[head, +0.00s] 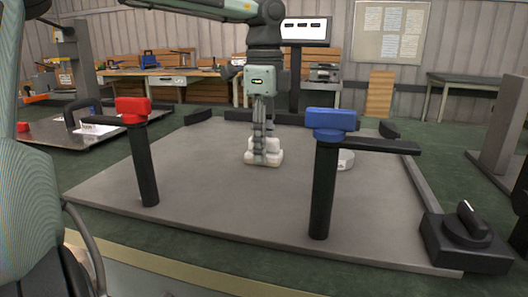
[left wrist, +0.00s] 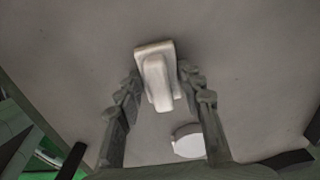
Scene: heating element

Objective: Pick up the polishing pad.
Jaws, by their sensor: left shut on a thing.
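The polishing pad (head: 263,159), a white block with a flat base and a raised grip, is on the grey table top (head: 210,165), between the red-topped and blue-topped posts in the head view. It also shows in the left wrist view (left wrist: 158,82). My left gripper (head: 262,140) comes down from above and is shut on the pad's raised grip, one finger on each side. The pad's base appears to be on or very close to the table; a gap cannot be told. My right gripper is not in view.
A white round disc (head: 346,160) lies to the right of the pad, partly behind the blue-topped post (head: 325,180). A red-topped post (head: 142,165) stands front left. A black knob box (head: 465,240) sits at the right corner. The table between the posts is mostly clear.

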